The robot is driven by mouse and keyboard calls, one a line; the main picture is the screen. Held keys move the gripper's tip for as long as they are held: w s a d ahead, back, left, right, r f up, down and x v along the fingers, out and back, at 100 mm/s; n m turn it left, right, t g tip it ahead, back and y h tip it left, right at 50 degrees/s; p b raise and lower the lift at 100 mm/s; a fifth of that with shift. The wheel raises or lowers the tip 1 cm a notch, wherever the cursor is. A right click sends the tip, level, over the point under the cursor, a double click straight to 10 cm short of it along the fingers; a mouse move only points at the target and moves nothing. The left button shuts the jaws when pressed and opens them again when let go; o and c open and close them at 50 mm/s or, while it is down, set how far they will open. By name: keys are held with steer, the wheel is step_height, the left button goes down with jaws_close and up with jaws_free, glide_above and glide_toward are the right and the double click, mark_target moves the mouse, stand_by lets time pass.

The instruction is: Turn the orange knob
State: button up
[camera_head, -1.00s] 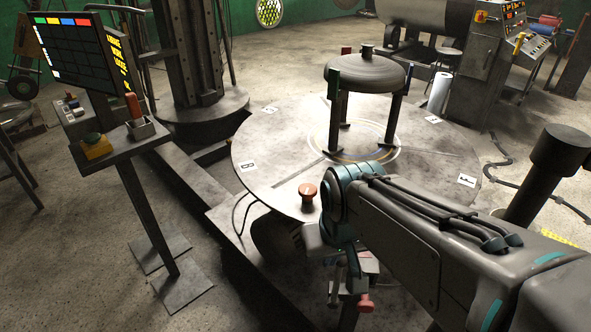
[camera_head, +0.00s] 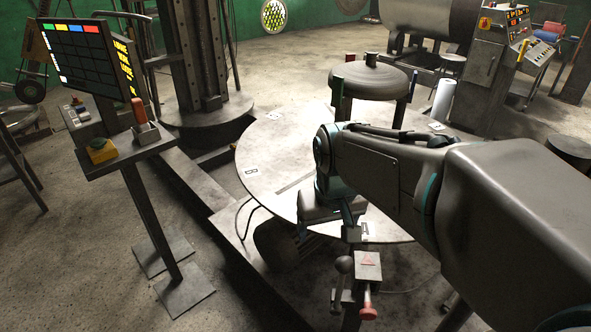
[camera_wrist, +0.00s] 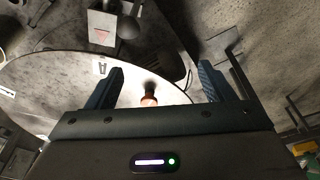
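The orange knob (camera_wrist: 149,98) shows in the wrist view, near the rim of the round grey table, between my two fingertips and partly cut off by my gripper's body. In the head view the knob is hidden behind my arm and gripper. My gripper (camera_wrist: 159,84) is open, with one dark blue finger on each side of the knob and a gap on both sides. I cannot tell how deep the fingers reach around it. In the head view my gripper (camera_head: 332,205) is over the front part of the table.
The round table (camera_head: 285,150) carries a stand with a grey disc (camera_head: 369,78). In front is a box with a warning triangle (camera_head: 368,262), a ball lever (camera_head: 344,264) and a red knob (camera_head: 368,312). A control panel (camera_head: 90,55) stands left.

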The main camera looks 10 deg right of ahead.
steer(key=w+d+r+n+g+p, duration=0.1)
steer(key=w+d+r, duration=0.1)
steer(key=w, duration=1.3)
steer(key=w+d+f+n+g+p, duration=0.1)
steer(key=w+d+f, duration=0.1)
steer(key=w+f, duration=0.35)
steer(key=w+d+f+n+p, duration=0.1)
steer(key=w+d+f, duration=0.1)
steer(key=w, duration=0.7)
steer(key=f, duration=0.8)
steer(key=f+p, duration=0.1)
steer(key=f, duration=0.4)
steer(key=shift+w+a, duration=0.15)
steer(key=shift+a, duration=0.1)
steer(key=c, duration=1)
